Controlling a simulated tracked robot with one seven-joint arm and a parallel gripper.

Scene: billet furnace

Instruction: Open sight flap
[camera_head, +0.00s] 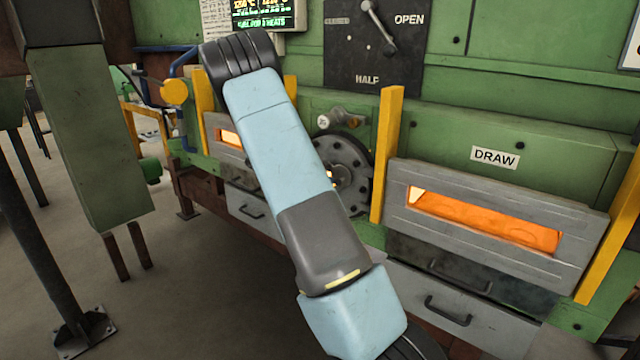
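A dark round bolted plate (346,168) is set in the green furnace front, left of the draw door; my arm hides its left part. A small lever or knob with a round white tag (323,121) sits just above it. I cannot tell for sure which of these is the sight flap, or whether it is open or shut. A small bright spot shows at the plate's left edge beside my arm. My light-blue and grey arm crosses the middle of the view in front of the furnace. My gripper is not visible.
The draw door (490,262) has a glowing slot, with yellow posts (388,150) beside it. Another glowing slot (229,137) is at left. A lever panel (373,45) marked OPEN and HALF is above. A green hanging block with two prongs (128,252) and open floor are at left.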

